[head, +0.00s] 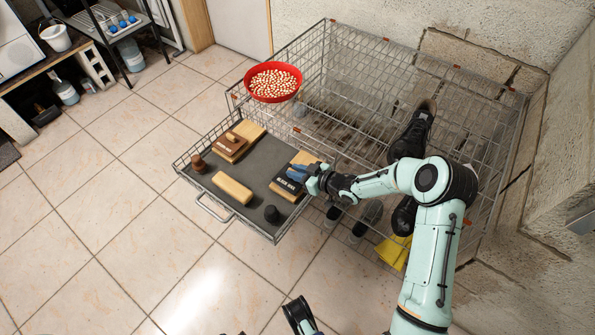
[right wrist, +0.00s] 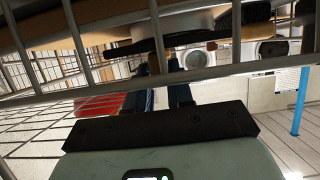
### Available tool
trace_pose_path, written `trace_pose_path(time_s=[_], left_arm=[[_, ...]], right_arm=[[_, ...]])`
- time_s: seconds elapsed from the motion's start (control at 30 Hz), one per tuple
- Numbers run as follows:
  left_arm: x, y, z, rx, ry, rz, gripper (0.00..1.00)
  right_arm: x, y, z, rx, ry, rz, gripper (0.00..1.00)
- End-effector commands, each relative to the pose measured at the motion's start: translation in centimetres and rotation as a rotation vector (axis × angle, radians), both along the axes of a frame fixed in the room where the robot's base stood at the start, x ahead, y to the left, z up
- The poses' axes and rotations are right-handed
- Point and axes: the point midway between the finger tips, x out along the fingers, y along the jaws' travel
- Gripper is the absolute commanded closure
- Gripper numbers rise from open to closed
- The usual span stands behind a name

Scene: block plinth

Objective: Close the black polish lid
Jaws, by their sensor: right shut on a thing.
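The black polish box (head: 286,189), with pale lettering on its dark front, sits on the grey mat of the pulled-out wire drawer. My right gripper (head: 298,173) reaches in from the right, its blue fingers just above and behind the box. It is shut on what seems to be the black polish lid; the fingers hide the lid, so its angle cannot be told. In the right wrist view the dark blue fingers (right wrist: 166,97) show beyond the black palm bar, but the held part is not clear.
The drawer (head: 219,215) also holds a tan block (head: 233,189), a brown polish box (head: 230,150), a brown knob (head: 197,163) and a black knob (head: 271,214). A red bowl (head: 273,95) sits on the wire rack. Dark shoes (head: 412,133) lie at right. Floor in front is clear.

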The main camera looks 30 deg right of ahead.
Motion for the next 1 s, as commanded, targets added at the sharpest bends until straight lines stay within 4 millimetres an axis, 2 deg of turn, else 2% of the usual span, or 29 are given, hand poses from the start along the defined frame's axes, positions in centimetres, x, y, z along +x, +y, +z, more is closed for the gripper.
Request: trace_pose_path(time_s=[0.3,0.33,0.4,0.77,0.87,1.0], left_arm=[[-0.5,-0.3,0.4,-0.007,0.014,-0.005,0.32],[-0.5,-0.3,0.4,-0.007,0.014,-0.006,0.32],[-0.5,-0.3,0.4,-0.007,0.013,-0.006,0.32],[-0.7,-0.3,0.6,-0.008,0.018,-0.008,0.32],[-1.2,-0.6,1.0,-0.015,0.031,-0.013,0.32],[-2.4,-1.2,2.1,-0.031,0.062,-0.026,0.32]], right_arm=[[-0.3,0.8,-0.1,0.005,0.004,0.007,1.00],[-0.3,0.8,-0.1,0.005,0.004,0.008,0.75],[-0.3,0.8,-0.2,0.006,0.006,0.008,0.57],[-0.7,0.3,0.2,0.002,0.004,0.003,0.57],[-1.8,-0.2,0.7,0.001,0.004,0.000,0.57],[-4.3,-1.2,2.0,0.001,0.005,0.000,0.57]])
